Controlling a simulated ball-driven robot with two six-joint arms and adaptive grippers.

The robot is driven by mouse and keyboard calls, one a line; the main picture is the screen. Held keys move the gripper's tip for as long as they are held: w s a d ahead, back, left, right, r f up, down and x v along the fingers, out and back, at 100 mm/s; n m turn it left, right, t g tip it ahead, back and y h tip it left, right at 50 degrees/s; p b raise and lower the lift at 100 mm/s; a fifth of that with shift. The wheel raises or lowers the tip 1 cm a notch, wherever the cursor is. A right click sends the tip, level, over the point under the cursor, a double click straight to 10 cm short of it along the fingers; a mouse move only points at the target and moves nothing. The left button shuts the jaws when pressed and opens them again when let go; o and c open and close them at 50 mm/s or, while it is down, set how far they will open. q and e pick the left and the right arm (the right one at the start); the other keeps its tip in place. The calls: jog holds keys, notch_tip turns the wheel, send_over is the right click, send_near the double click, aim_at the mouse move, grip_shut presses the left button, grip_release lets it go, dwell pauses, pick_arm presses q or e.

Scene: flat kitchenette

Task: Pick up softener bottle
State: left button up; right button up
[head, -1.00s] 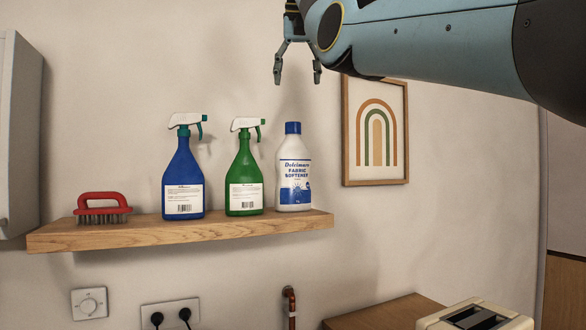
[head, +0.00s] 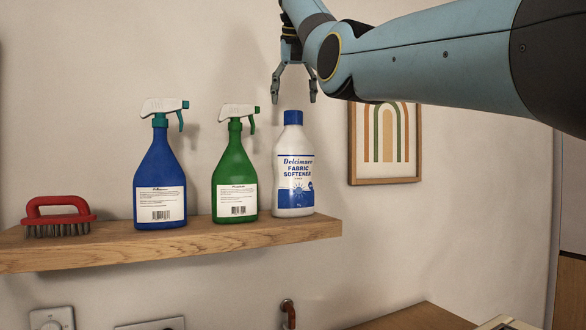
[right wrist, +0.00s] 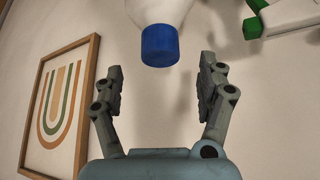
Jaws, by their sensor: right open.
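The white softener bottle (head: 294,172) with a blue cap stands upright at the right end of the wooden shelf (head: 180,247). My right gripper (head: 294,100) is open and empty, pointing down just above the bottle's cap. In the right wrist view, the blue cap (right wrist: 160,46) shows ahead of the gripper (right wrist: 163,75), centred between the open fingers and a little beyond their tips. The fingers do not appear to touch the bottle. My left gripper is not in view.
A green spray bottle (head: 235,175) stands close to the softener's left, with a blue spray bottle (head: 160,185) beyond it. A red brush (head: 58,215) lies at the shelf's left end. A framed picture (head: 385,180) hangs on the wall to the right.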

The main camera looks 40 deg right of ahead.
aim_at(293, 115)
jog(key=p+x, duration=0.2)
jog(key=x, duration=0.3)
jog(key=shift+f, duration=0.25)
jog(key=shift+w+d+f, duration=0.1)
jog(key=shift+f, duration=0.2)
grip_shut()
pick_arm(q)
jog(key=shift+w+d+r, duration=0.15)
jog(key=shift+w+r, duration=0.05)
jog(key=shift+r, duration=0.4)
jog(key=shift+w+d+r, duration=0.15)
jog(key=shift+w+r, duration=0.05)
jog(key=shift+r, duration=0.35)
pick_arm(e)
jog(key=shift+r, duration=0.15)
